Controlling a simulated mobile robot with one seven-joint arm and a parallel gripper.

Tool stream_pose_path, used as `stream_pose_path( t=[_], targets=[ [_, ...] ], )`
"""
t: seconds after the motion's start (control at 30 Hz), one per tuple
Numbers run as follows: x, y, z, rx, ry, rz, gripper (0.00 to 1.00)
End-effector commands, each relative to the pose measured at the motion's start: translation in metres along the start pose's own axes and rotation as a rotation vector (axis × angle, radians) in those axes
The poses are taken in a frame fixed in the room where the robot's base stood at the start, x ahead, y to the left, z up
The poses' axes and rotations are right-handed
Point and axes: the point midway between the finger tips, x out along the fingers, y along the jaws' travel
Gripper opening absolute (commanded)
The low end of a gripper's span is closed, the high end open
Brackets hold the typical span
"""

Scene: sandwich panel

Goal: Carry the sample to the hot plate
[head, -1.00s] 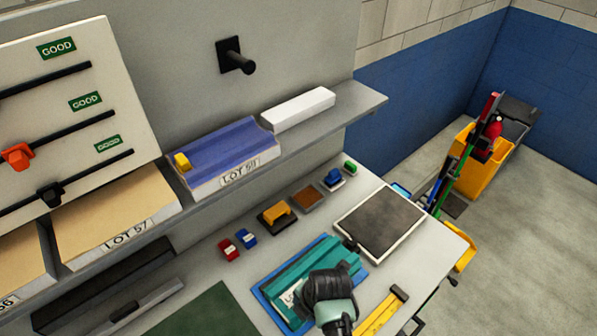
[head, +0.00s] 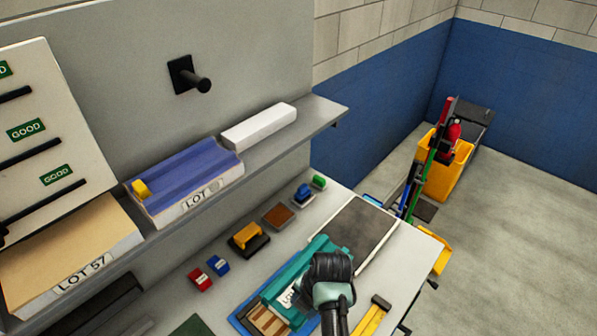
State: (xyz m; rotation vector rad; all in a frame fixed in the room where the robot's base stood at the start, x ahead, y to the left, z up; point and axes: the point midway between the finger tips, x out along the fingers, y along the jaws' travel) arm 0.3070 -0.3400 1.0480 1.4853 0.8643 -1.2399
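The sample is a long teal block (head: 301,271) with a white label, in the head view. It is over the far part of a blue tray (head: 236,322) and its far end overlaps the near left edge of the hot plate. The hot plate (head: 352,226) is a dark square slab with a pale border, to the right of the tray. My gripper (head: 325,272) is over the sample's right side and appears shut on it. The fingertips are hidden by the gripper body. Whether the sample touches the plate cannot be told.
A striped brown and beige piece (head: 267,319) lies in the tray. A yellow tool (head: 373,315) lies right of my gripper. Small coloured blocks, such as a red one (head: 200,280), line the wall side. A shelf (head: 322,110) overhangs the bench.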

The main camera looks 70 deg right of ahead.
Motion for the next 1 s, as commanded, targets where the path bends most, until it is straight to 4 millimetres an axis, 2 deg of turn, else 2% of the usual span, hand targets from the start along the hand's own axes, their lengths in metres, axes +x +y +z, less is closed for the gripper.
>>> stream_pose_path(
  t=[0.2,0.57,1.0],
  targets=[
    [0.000,0.001,0.011,0.001,-0.001,0.002,0.00],
    [0.000,0.002,0.013,0.001,-0.001,0.003,0.00],
    [0.002,0.004,0.044,0.001,-0.002,0.004,0.00]
  ],
)
